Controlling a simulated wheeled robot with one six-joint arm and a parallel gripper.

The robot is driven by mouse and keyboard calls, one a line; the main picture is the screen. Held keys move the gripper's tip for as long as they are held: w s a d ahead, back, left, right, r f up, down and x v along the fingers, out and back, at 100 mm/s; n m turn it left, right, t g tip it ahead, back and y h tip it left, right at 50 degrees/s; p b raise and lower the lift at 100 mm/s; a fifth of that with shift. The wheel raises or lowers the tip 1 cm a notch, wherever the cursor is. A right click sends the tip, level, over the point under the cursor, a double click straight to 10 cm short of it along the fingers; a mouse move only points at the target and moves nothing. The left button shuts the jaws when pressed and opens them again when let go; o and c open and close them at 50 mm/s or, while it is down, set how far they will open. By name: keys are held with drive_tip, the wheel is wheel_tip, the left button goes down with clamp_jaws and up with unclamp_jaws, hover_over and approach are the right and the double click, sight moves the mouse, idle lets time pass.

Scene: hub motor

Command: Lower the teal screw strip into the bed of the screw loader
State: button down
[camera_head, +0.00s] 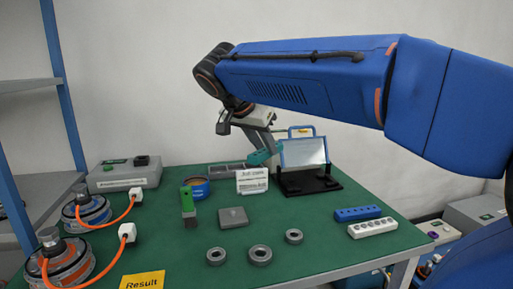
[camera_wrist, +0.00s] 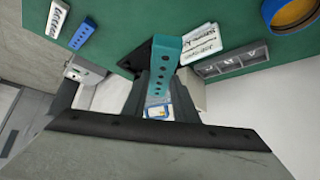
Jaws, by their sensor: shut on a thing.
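The teal screw strip (camera_head: 260,157) is in the jaws of my gripper (camera_head: 271,146), above the back of the green table. In the wrist view, the teal strip (camera_wrist: 166,55) lies between the dark fingers and sticks out past them, its row of holes showing. In the head view, it is just left of a tilted bright panel (camera_head: 303,152) on a black stand (camera_head: 310,185), behind a white card (camera_head: 252,180). Whether it touches anything below is unclear. I cannot clearly tell which item is the screw loader, and no bed is plainly visible.
A blue strip (camera_head: 357,213) and a white strip (camera_head: 372,228) lie at the right. Orange-cabled motors (camera_head: 67,262) stand left.

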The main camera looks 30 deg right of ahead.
drive_tip(key=shift+w+d+m+g, duration=1.35)
drive_tip(key=shift+d+m, duration=0.7)
drive_tip(key=shift+d, duration=3.25)
drive_tip(key=shift+w+d+m+g, duration=1.35)
drive_tip(key=shift+d+m, duration=0.7)
drive_tip(key=shift+d, duration=3.2)
drive_tip(key=shift+h, duration=0.3)
drive_tip(key=shift+f, duration=6.2)
drive_tip(key=shift+s+f, duration=0.1)
drive_tip(key=shift+f, duration=0.05)
drive_tip(key=shift+s+f, duration=0.1)
drive_tip(key=shift+f, duration=0.8)
